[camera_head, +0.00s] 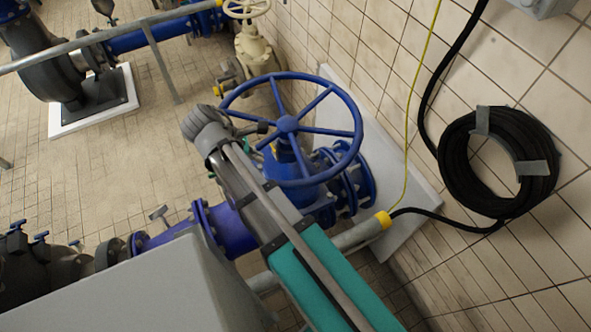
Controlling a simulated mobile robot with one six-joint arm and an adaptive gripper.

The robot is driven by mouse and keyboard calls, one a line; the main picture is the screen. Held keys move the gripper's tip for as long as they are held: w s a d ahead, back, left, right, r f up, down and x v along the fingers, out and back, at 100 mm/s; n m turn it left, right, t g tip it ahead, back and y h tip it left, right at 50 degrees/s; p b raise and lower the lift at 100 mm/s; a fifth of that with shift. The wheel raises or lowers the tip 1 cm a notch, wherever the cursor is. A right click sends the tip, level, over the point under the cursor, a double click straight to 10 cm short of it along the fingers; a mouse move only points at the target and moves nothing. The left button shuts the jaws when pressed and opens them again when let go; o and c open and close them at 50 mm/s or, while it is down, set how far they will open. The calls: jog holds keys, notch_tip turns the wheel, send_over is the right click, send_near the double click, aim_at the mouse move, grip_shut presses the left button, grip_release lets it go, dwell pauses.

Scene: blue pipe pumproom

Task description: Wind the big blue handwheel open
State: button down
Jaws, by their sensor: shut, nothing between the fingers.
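My arm comes up from the lower right and covers part of the valve and pipe. My gripper (262,128) is small and dark, inside the left part of the wheel's outline, between rim and hub. It looks shut and empty. I cannot tell whether it touches a spoke or the rim.
A coiled black hose (457,165) hangs on the right wall, with a yellow cable (411,110) beside it. A cream valve (253,50) stands behind the wheel. A grey rail (110,34) crosses the upper left, near a dark pump (45,60). Tiled floor is open at left centre.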

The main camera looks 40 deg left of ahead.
jog(key=shift+s+d+r+n+t, duration=0.2)
jog(key=shift+d+n+t, duration=0.1)
jog(key=shift+d+n, duration=0.3)
jog(key=shift+w+f, duration=0.1)
jog(key=shift+f, duration=0.1)
jog(key=w+d+r+b+x, duration=0.1)
jog(key=b+x, duration=0.8)
jog(key=x, duration=0.4)
jog(key=shift+w+d+r, duration=0.2)
jog(key=shift+w+r, duration=0.05)
jog(key=shift+w, duration=0.15)
dwell(0.5)
jog(key=shift+w+d, duration=0.15)
jog(key=shift+d, duration=0.05)
